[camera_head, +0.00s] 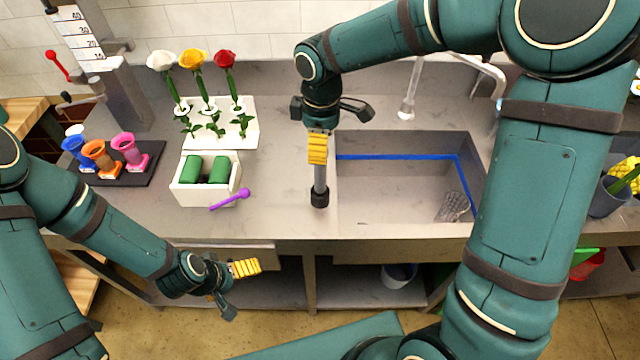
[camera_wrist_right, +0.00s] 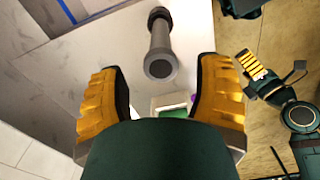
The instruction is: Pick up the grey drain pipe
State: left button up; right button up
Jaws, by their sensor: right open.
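The grey drain pipe (camera_head: 320,178) stands upright on the counter, just left of the sink, with a dark collar at its foot. My right gripper (camera_head: 318,150) is directly above it, pointing down, and its yellow pads overlap the pipe's top in the head view. In the right wrist view, the pipe (camera_wrist_right: 160,48) shows end-on beyond the open, empty fingers (camera_wrist_right: 160,95), centred between them. Contact cannot be told. My left gripper (camera_head: 246,268) hangs in front of the counter's edge, away from the pipe; its opening is unclear.
The sink (camera_head: 400,185) with a blue line and a glass (camera_head: 453,207) lies right of the pipe. A white box (camera_head: 205,195) with green blocks, a purple tool (camera_head: 230,199) and a rack of three roses (camera_head: 225,125) stand left. Bare counter surrounds the pipe's foot.

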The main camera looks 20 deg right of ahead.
aim_at(320, 178)
notch_tip(320, 178, down, 6)
dwell(0.5)
jog(key=shift+a, duration=0.1)
grip_shut()
